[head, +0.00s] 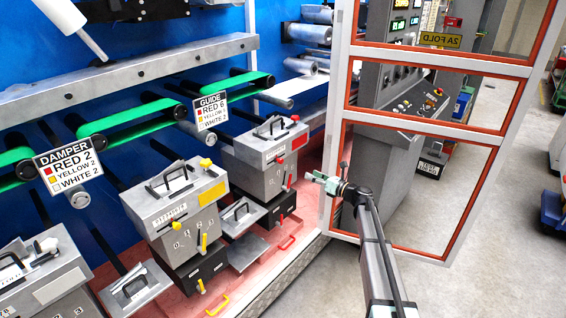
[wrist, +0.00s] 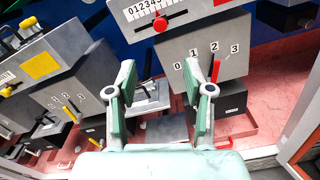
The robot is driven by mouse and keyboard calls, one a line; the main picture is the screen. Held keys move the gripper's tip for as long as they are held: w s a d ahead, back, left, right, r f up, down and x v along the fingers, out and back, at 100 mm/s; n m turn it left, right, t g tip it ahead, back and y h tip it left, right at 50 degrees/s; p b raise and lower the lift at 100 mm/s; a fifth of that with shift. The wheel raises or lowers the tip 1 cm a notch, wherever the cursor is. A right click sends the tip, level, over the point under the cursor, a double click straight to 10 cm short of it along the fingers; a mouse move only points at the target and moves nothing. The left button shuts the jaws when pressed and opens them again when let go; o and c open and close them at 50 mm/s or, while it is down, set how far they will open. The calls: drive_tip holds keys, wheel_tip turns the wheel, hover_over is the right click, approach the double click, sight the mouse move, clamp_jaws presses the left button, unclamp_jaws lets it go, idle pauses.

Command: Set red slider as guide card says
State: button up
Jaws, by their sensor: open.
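The guide card (head: 210,111) in the head view reads red 6, yellow 2, white 2. The grey red-marked box (head: 254,150) stands below and right of it. In the wrist view the red slider (wrist: 160,24) is a round knob under a numbered scale (wrist: 150,9) on that box. Its exact reading is too small to tell. A red lever (wrist: 215,70) sits lower on the same box, by numbers 0 to 3. My gripper (wrist: 166,85) is open and empty, its fingers pointing toward the box, apart from the slider. It also shows in the head view (head: 322,181), right of the box.
A damper card (head: 67,165) reads red 2, yellow 2, white 2. The yellow-marked box (head: 176,205) stands left, with a white-marked box (head: 45,275) beyond it. An orange-edged guard frame (head: 420,135) stands behind my arm. Open floor (head: 475,265) lies to the right.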

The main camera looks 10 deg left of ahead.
sight(282, 161)
drive_tip(key=p+x, duration=0.4)
drive_tip(key=x, duration=1.1)
drive_tip(key=shift+d, duration=0.1)
drive_tip(key=shift+p+x, duration=0.45)
drive_tip(key=shift+x, duration=0.45)
